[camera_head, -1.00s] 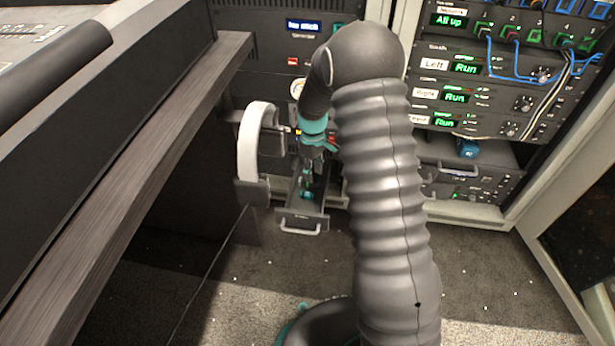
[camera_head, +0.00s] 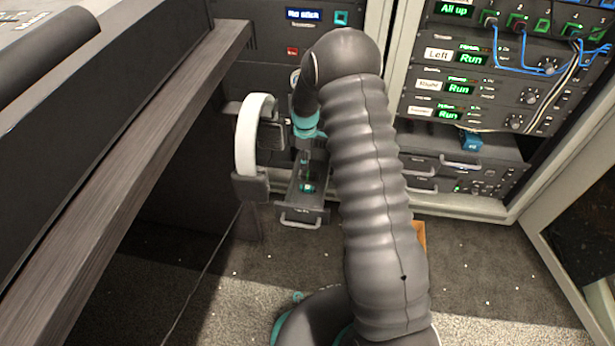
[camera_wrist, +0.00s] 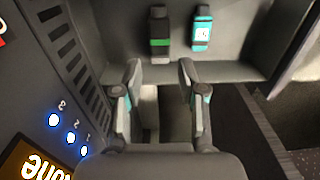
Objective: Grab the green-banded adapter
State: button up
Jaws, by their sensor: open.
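The green-banded adapter (camera_wrist: 160,43) is a dark, narrow block with a bright green band, lying in an open drawer (camera_wrist: 231,62) at the top middle of the wrist view. My gripper (camera_wrist: 158,66) is open and empty. Its two fingertips show to either side of the adapter's lower end, with gaps. I cannot tell how far above the adapter they are. A teal adapter with a white label (camera_wrist: 202,30) lies just to the right. In the head view, the drawer (camera_head: 301,213) shows below my wrist; the fingers are hard to make out there.
A white headset (camera_head: 246,135) hangs left of the drawer, near the wooden desk edge (camera_head: 130,150). Rack units (camera_head: 480,85) with blue cables stand right of my arm. In the wrist view, a vented panel with lit numbers (camera_wrist: 70,137) is close on the left.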

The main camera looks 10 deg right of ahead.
aim_at(306, 172)
jog(key=shift+d+f+b, duration=0.1)
jog(key=shift+f+b, duration=0.4)
jog(key=shift+f, duration=2.95)
grip_shut()
